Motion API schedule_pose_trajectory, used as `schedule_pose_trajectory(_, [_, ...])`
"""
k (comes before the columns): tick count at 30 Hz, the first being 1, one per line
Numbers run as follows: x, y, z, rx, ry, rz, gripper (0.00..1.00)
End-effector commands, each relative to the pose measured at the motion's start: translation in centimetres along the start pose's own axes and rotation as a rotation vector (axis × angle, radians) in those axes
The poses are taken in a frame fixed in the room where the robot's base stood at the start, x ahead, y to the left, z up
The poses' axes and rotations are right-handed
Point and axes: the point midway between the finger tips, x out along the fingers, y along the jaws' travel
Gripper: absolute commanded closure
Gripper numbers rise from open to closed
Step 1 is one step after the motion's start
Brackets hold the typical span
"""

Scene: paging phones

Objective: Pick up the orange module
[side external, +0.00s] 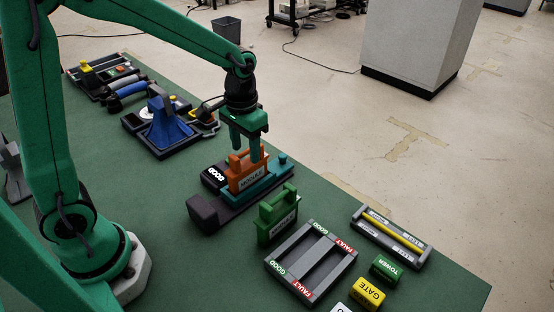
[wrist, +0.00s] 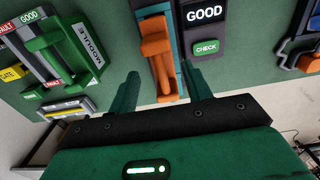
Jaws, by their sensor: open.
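The orange module (side external: 247,179) stands upright in a dark tester base (side external: 208,211) with teal parts, and a MODULE label is on its side. Its orange handle (wrist: 157,50) shows in the wrist view. My gripper (side external: 246,152) points down at the handle, with its two green fingers apart. In the wrist view my gripper (wrist: 161,72) has one finger to each side of the handle. The side view does not clearly show whether the fingers touch it. A GOOD display (wrist: 205,14) and a green CHECK button (wrist: 205,47) are beside the module.
A green module (side external: 277,217) stands close in front of the tester. A slotted rack (side external: 311,262) marked GOOD and FAULT, a tray with a yellow bar (side external: 393,236), and TOWER (side external: 385,268) and GATE (side external: 367,293) blocks lie nearby. A blue holder (side external: 168,133) stands farther back.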

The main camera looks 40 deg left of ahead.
Motion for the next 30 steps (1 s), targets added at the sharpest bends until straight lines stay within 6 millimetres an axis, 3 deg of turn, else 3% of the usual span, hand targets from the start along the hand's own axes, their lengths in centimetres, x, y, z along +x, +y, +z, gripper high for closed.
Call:
schedule_pose_trajectory(13, [1.6, -0.1, 0.1, 0.0, -0.002, 0.0, 0.51])
schedule_pose_trajectory(24, [5.5, -0.3, 0.2, 0.001, -0.003, 0.0, 0.51])
schedule_pose_trajectory(30, [6.2, -0.3, 0.2, 0.001, 0.001, 0.0, 0.51])
